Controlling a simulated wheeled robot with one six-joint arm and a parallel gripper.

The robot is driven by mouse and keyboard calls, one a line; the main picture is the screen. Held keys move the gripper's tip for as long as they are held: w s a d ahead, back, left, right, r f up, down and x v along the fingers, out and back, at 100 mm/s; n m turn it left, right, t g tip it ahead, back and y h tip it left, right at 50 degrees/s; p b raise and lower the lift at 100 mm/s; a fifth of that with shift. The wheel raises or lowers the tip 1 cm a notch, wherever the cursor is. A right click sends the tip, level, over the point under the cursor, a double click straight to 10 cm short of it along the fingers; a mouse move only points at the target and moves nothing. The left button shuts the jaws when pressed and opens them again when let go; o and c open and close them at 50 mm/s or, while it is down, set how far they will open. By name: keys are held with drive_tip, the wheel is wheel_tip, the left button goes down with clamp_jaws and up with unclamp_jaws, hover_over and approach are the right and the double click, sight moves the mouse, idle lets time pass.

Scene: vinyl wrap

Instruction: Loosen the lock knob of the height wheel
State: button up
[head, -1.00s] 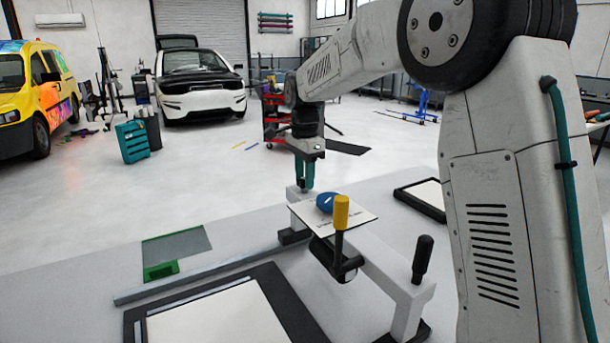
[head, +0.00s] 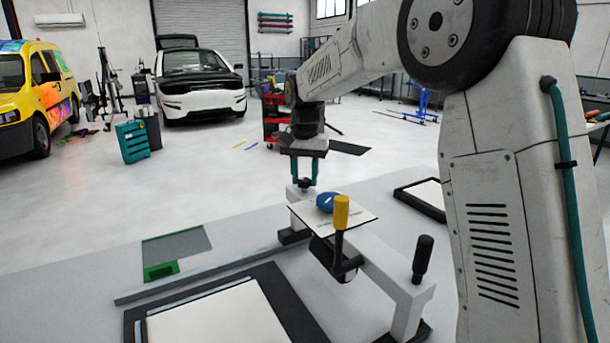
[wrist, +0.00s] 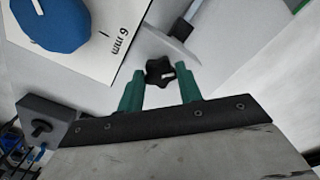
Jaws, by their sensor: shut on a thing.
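The lock knob (wrist: 160,72) is a small black star-shaped knob with a white mark. In the wrist view it sits between the two green fingertips of my gripper (wrist: 160,75), which is shut on it. In the head view my gripper (head: 304,181) points down at the far end of the white frame, with the knob low between its fingers. The blue height wheel (head: 325,203) lies on a white scale plate (head: 345,219) nearer the camera. The wheel also shows in the wrist view (wrist: 48,22), apart from the fingers, beside a "6 mm" mark on the plate.

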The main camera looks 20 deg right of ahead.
drive_tip(key=n, duration=0.7)
drive_tip(key=shift+r, duration=0.1)
drive_tip(key=n, duration=0.4)
drive_tip(key=shift+w, duration=0.1)
drive_tip(key=shift+n, duration=1.9)
drive_tip(key=o, duration=1)
